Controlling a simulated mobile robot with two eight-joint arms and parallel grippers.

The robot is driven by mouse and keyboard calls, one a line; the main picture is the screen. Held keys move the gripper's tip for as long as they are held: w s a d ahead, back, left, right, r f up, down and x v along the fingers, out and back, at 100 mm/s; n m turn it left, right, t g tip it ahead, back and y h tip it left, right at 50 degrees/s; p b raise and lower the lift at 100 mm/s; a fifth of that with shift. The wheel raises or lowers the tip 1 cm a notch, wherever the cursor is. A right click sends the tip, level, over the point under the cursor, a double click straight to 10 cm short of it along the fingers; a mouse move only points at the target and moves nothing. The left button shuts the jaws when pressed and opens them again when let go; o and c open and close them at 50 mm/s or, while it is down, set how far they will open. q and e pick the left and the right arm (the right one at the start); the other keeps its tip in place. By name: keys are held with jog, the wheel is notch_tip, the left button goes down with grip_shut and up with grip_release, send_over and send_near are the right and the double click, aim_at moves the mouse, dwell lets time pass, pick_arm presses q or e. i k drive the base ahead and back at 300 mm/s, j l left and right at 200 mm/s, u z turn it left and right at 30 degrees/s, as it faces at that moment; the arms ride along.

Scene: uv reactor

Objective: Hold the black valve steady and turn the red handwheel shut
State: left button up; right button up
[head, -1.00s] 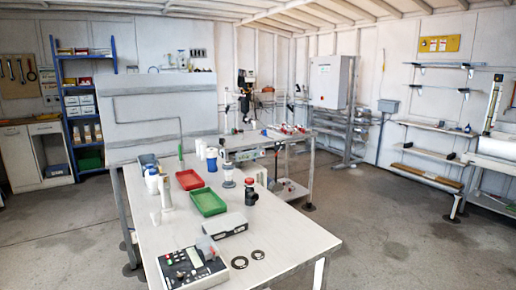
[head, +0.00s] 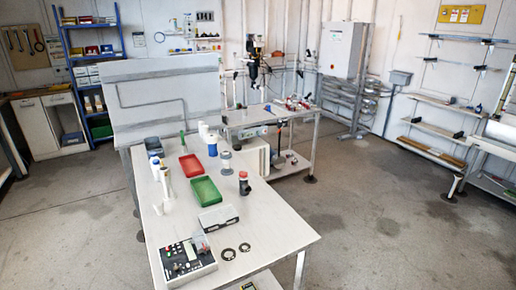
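The black valve with a red top (head: 244,183) stands upright on the white table (head: 262,228), near its right edge. The red part on top looks like the handwheel, but it is too small to make out its shape or setting. It stands just right of the green tray. Neither of my grippers shows in the head view.
On the table are a red tray (head: 190,165), a green tray (head: 206,190), a grey box (head: 218,218), two dark rings (head: 228,254) and a control box (head: 187,260). A second bench (head: 262,115) stands behind. The floor to the right (head: 400,220) is clear.

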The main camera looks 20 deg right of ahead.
aim_at(243, 174)
jog(key=l+u, duration=0.2)
jog(key=l, duration=0.55)
jog(key=l+u, duration=0.2)
jog(key=l, duration=0.5)
jog(key=k+l+u, duration=0.1)
jog(key=l+u, duration=0.15)
jog(key=l, duration=0.5)
jog(key=l+u, duration=0.4)
jog(key=l, duration=0.65)
jog(key=l+u, duration=0.45)
jog(key=l, duration=0.65)
jog(key=i, duration=0.05)
